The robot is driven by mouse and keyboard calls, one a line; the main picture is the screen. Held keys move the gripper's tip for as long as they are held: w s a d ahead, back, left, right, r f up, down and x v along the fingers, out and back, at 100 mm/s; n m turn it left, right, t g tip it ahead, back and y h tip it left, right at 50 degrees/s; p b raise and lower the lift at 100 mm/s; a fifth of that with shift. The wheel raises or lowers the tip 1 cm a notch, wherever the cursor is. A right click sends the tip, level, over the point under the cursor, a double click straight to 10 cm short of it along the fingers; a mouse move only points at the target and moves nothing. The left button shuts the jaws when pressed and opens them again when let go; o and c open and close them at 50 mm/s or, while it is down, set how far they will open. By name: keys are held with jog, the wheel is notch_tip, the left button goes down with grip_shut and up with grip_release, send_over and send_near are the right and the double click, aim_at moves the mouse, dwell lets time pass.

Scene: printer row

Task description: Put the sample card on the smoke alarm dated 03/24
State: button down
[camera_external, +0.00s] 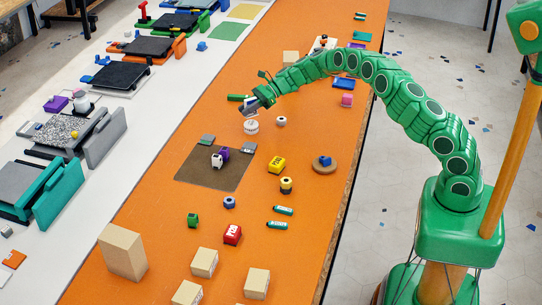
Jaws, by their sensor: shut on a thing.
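My gripper (256,101) hangs over the far-middle part of the orange table, at the end of my green arm. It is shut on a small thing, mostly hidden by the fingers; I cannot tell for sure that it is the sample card. A white round thing (251,127), which looks like a smoke alarm, lies just below the gripper in the picture. I cannot read any date on it, nor tell whether the gripper touches it. A smaller white round piece (281,121) lies to its right.
A brown mat (203,174) bears small items, with grey pieces (248,148) at its corners. Printers (120,78) line the white strip at left.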

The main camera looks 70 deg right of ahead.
jog(key=shift+f, duration=1.6)
jog(key=shift+f, duration=0.1)
jog(key=c, duration=1)
grip_release()
jog(key=v, duration=1.2)
jog(key=shift+w, duration=0.1)
